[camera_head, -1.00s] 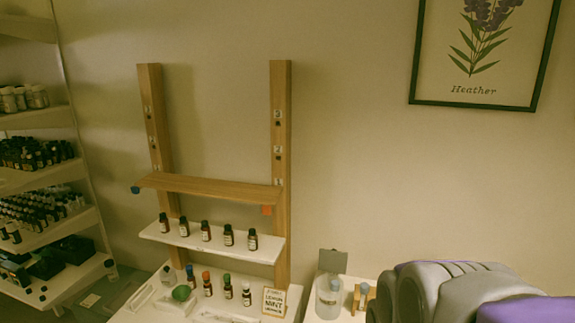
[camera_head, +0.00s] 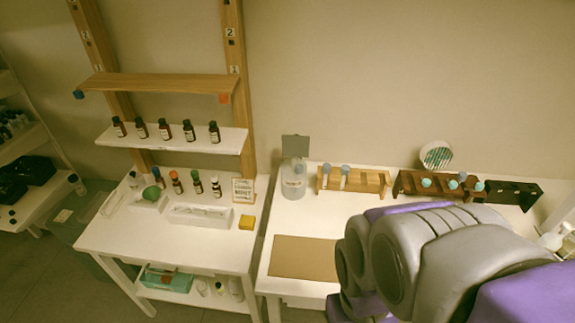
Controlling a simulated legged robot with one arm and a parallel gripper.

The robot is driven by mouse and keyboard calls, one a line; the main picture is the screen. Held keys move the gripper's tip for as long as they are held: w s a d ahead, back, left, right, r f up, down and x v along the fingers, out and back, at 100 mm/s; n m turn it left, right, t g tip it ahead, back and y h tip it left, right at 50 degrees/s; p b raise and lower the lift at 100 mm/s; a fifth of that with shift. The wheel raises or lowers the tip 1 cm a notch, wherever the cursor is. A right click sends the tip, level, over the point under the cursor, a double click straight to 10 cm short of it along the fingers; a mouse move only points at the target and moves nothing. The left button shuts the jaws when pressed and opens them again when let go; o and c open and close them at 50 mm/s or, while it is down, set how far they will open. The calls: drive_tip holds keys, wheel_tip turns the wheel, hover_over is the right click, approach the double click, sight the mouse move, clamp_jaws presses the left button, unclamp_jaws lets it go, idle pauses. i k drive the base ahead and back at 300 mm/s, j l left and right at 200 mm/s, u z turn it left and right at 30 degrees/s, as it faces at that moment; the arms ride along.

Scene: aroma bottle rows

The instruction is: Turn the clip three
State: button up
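A wooden shelf (camera_head: 158,83) spans two wooden posts, with a blue clip (camera_head: 79,94) under its left end and an orange clip (camera_head: 225,99) under its right end. Number tags run up the posts; a tag reading 2 (camera_head: 230,32) shows on the right post. I cannot make out which clip is three. My arm fills the lower right, over the right table and apart from the shelf. My gripper's fingers are not in view.
A white shelf (camera_head: 172,150) below holds several dark bottles. The left table (camera_head: 150,232) carries bottles, a lemon mint card (camera_head: 244,191) and a yellow block (camera_head: 247,222). The right table has a brown mat (camera_head: 304,258), a jar (camera_head: 293,182) and tube racks (camera_head: 352,182).

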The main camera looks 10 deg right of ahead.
sight(480, 187)
drive_tip(key=z, duration=1.45)
